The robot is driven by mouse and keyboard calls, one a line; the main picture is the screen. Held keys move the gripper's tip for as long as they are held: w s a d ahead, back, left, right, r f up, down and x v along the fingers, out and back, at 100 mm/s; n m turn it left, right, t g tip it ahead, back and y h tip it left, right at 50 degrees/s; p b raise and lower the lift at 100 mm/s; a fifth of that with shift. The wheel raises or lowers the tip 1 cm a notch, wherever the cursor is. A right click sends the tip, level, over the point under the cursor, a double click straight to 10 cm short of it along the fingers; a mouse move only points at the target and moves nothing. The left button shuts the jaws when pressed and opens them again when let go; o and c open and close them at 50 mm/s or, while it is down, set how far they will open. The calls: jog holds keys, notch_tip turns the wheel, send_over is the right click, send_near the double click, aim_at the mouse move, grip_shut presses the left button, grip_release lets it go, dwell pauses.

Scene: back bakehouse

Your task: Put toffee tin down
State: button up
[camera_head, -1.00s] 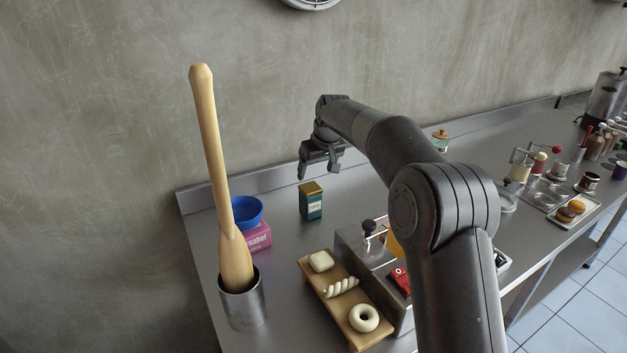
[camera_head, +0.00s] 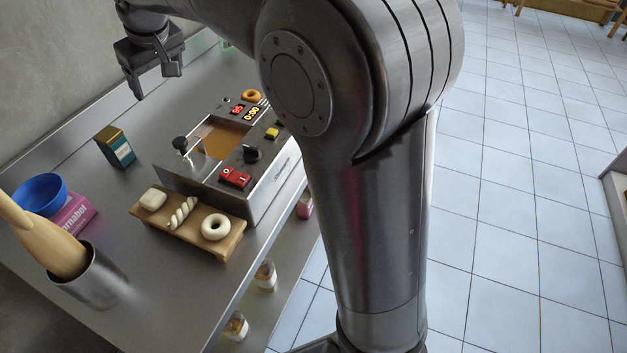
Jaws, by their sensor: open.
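The toffee tin (camera_head: 115,147), a small teal box with a gold lid, stands upright on the steel counter (camera_head: 160,297). My gripper (camera_head: 157,84) is above and a little to the right of the tin in the picture, clear of it. Its jaws are open with nothing between them. The print on the tin is too small to read.
A fryer (camera_head: 232,160) stands right of the tin, with a wooden board (camera_head: 186,224) of dough pieces before it. A blue bowl (camera_head: 40,193) on a pink box (camera_head: 74,215) and a metal pot (camera_head: 95,279) holding a wooden bat are at left.

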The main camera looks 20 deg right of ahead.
jog(key=s+d+m+h, duration=0.1)
jog(key=s+d+m, duration=0.2)
jog(key=s+d, duration=1.1)
jog(key=s+d+f+m, duration=0.1)
jog(key=s+d+f, duration=0.1)
jog(key=s, duration=0.3)
jog(key=s+d+f+m, duration=0.1)
jog(key=s+d+f, duration=0.1)
jog(key=s, duration=0.4)
jog(key=s+d+f+m+t, duration=0.1)
jog(key=s+d+f, duration=0.2)
jog(key=s, duration=0.3)
jog(key=shift+f+h, duration=0.25)
jog(key=shift+h, duration=0.15)
jog(key=shift+s, duration=0.1)
